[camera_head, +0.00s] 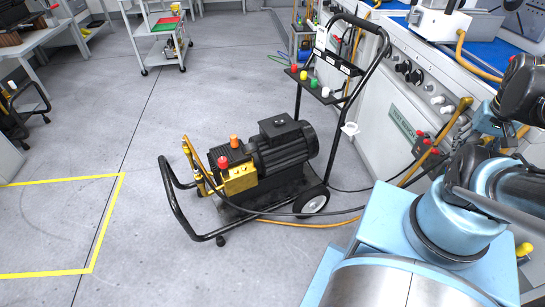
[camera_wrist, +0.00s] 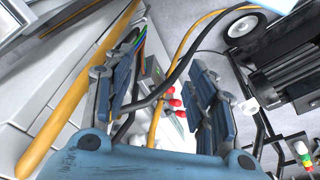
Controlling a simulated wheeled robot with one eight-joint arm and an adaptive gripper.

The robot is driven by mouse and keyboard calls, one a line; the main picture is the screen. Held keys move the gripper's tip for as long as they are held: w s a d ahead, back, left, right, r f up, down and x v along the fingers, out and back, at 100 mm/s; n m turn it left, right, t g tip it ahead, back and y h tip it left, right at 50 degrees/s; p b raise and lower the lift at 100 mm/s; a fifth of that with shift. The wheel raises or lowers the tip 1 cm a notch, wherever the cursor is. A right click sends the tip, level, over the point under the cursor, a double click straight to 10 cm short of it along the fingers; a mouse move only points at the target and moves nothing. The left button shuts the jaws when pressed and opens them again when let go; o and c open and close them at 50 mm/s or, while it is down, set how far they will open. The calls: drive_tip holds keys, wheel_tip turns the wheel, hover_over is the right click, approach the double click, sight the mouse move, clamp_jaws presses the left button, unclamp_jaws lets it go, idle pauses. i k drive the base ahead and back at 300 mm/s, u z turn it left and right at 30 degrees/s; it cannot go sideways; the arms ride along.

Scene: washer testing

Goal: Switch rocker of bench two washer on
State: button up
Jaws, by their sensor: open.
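A wheeled washer cart stands on the floor in the head view, with a black ribbed motor (camera_head: 283,147) and a yellow pump head (camera_head: 238,178). Its handle panel (camera_head: 318,84) carries red, yellow, green and white caps. I cannot make out the rocker, nor tell whether this is the bench two washer. In the wrist view, my gripper (camera_wrist: 165,95) is open, its blue-grey fingers apart. Red knobs (camera_wrist: 175,103) show in the gap between the fingers, farther off. The cart's motor also shows at the right of the wrist view (camera_wrist: 285,75). My gripper is hard to make out in the head view.
A white bench (camera_head: 400,105) with black knobs stands at the right, close to my arm. Orange and black hoses run along it, and an orange hose (camera_wrist: 185,45) passes beyond my fingers. A trolley (camera_head: 158,38) stands behind. The floor at left, with yellow markings (camera_head: 110,215), is clear.

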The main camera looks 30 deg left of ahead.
sight(280, 121)
drive_tip(key=u, duration=1.65)
